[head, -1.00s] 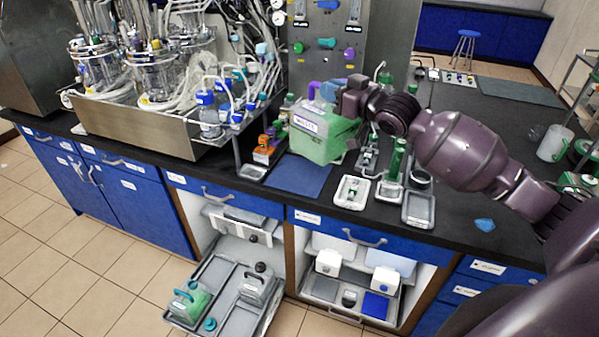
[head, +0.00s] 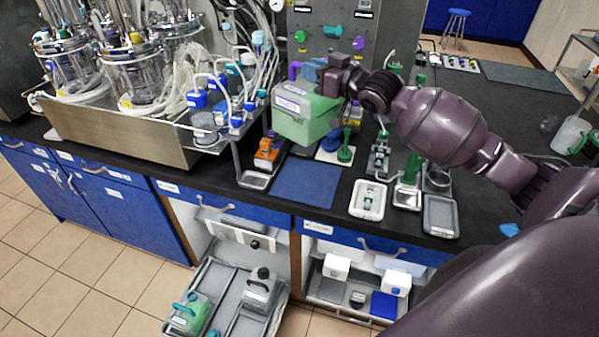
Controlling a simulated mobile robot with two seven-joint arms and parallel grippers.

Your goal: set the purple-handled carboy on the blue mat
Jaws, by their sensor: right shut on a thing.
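The carboy (head: 305,118) is a translucent green container with a pale label; part of its purple handle (head: 295,70) shows at its top. My right gripper (head: 322,82) is shut on it at the upper part, with the fingers mostly hidden. The blue mat (head: 305,184) lies flat and bare on the black counter near its front edge. The carboy appears upright, just behind the mat in the picture; I cannot tell how far its base is above the counter. My left gripper is not in view.
An orange-topped item (head: 266,152) stands left of the mat. A white pad with a green-topped piece (head: 344,150) is behind right. A white tray (head: 368,200) and a grey tray (head: 440,216) lie to the right. Bioreactors in a steel tray (head: 120,125) fill the left.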

